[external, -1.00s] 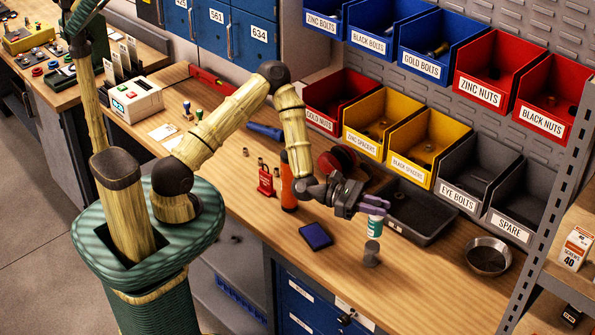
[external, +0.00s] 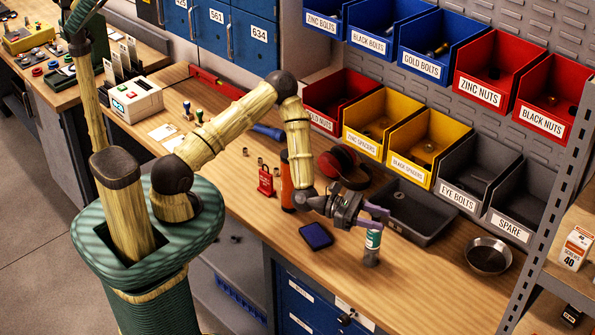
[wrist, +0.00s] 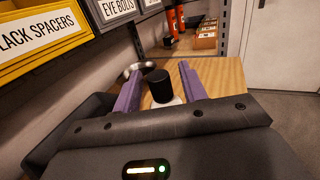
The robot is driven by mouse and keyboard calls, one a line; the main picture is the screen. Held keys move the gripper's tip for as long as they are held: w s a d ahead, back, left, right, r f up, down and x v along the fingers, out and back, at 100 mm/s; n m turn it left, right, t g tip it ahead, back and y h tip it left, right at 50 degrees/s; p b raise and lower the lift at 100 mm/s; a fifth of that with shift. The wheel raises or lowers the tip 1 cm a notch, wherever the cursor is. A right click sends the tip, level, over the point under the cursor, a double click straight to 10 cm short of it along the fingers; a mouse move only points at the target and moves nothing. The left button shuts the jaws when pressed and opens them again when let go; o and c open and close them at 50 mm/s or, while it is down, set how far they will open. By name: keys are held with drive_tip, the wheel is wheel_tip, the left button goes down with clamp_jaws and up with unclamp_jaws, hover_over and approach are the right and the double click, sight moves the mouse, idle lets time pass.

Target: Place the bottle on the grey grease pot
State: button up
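The bottle (external: 373,240), green and white, stands upright on top of the grey grease pot (external: 371,260) near the front of the bench. In the wrist view, the bottle's black cap (wrist: 160,86) shows between the two purple fingers, with a gap on each side. My gripper (external: 377,218) is at the bottle's upper end, with its fingers spread around it. In the wrist view my gripper (wrist: 162,90) looks open. The grease pot is hidden in the wrist view.
A dark grey tray (external: 440,236) lies behind the bottle. A metal bowl (external: 488,256) stands to the right, and a blue box (external: 316,236) lies to the left. Red ear defenders (external: 340,163) and an orange bottle (external: 287,190) stand farther left. Bins line the back.

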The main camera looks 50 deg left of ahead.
drive_tip(key=shift+r, duration=0.1)
drive_tip(key=p+v, duration=0.2)
drive_tip(key=v, duration=1)
idle(0.4)
drive_tip(key=shift+w, duration=0.1)
idle(0.4)
